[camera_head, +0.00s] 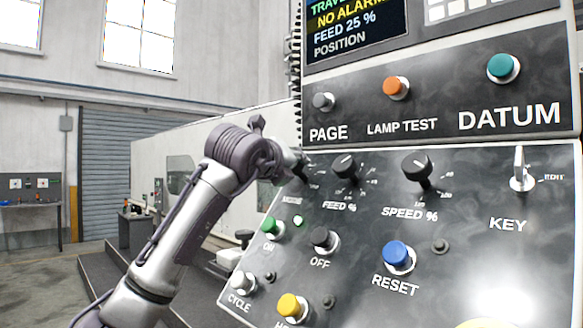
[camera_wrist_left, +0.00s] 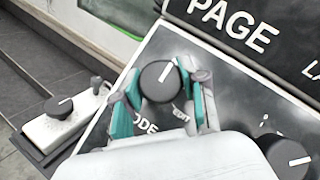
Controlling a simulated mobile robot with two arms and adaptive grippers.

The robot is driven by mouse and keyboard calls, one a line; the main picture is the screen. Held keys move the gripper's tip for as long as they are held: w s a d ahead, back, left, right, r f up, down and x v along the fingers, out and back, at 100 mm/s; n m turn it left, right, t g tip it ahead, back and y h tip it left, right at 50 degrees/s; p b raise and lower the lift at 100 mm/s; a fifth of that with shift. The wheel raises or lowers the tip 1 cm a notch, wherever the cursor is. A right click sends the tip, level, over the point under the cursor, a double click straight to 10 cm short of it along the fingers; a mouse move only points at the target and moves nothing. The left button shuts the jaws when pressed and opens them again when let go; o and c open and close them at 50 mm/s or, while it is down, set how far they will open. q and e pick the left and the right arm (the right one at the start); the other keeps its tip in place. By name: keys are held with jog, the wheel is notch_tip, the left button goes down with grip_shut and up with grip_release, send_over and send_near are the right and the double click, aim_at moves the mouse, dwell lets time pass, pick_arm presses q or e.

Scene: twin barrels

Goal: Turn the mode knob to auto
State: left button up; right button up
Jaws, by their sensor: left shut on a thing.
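The mode knob (camera_wrist_left: 158,84) is a round black knob with a white pointer line, on the dark control panel. In the left wrist view its pointer aims up and slightly right in the picture. Parts of the "MODE" and "EDIT" lettering show below it. My left gripper (camera_wrist_left: 165,88) has its teal-padded fingers on both sides of the knob and is shut on it. In the head view my left gripper (camera_head: 293,168) is at the panel's upper left corner and mostly hides the knob. Most labels around the knob are hidden. My right gripper is in neither view.
The FEED knob (camera_head: 345,166) and SPEED knob (camera_head: 416,167) sit to the right. The green ON button (camera_head: 271,227) and black OFF button (camera_head: 323,239) are below. The PAGE button (camera_head: 323,102) is above. A white box with a black knob (camera_wrist_left: 57,106) stands left of the panel.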

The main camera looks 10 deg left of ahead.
pick_arm(q)
jog(key=o, duration=1.1)
jog(key=shift+o, duration=0.2)
jog(key=s+a+r, duration=0.1)
jog(key=s+a, duration=0.1)
jog(key=s, duration=0.9)
jog(key=shift+s, duration=0.4)
